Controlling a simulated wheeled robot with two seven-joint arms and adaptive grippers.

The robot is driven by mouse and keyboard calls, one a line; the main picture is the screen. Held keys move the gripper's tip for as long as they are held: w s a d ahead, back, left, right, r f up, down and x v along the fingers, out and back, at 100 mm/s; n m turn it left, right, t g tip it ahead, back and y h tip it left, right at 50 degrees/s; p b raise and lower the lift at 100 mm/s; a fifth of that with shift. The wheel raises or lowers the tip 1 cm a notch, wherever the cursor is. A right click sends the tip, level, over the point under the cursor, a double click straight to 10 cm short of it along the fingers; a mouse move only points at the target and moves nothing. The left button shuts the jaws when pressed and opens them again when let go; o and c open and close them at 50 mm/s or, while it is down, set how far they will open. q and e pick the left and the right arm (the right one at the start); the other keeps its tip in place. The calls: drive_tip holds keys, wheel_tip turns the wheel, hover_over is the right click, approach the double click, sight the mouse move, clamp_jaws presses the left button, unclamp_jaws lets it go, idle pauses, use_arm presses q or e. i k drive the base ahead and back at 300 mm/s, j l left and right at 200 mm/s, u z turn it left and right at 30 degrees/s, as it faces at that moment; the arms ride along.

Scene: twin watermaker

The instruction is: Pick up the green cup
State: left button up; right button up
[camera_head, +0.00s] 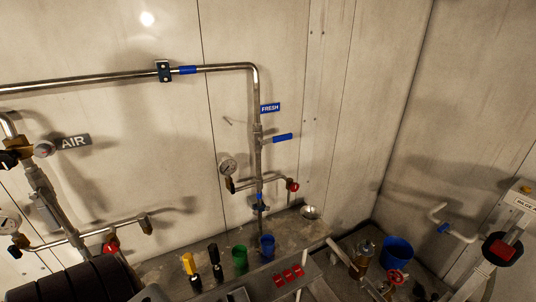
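The green cup (240,259) stands on a grey shelf (165,268) low in the view, left of a blue cup (267,247). A black-handled item (215,263) stands just to the left of the green cup. I cannot make out either of my grippers in this view. Nothing is seen touching the green cup.
A yellow-and-black item (190,268) stands farther left. A steel pipe with a gauge (228,167) and a blue valve handle (283,138) rises behind the cups. Several red parts (288,276) lie in front. A blue bucket (396,252) is at the right.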

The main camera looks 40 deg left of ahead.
sight(240, 253)
drive_tip(key=u, duration=1.55)
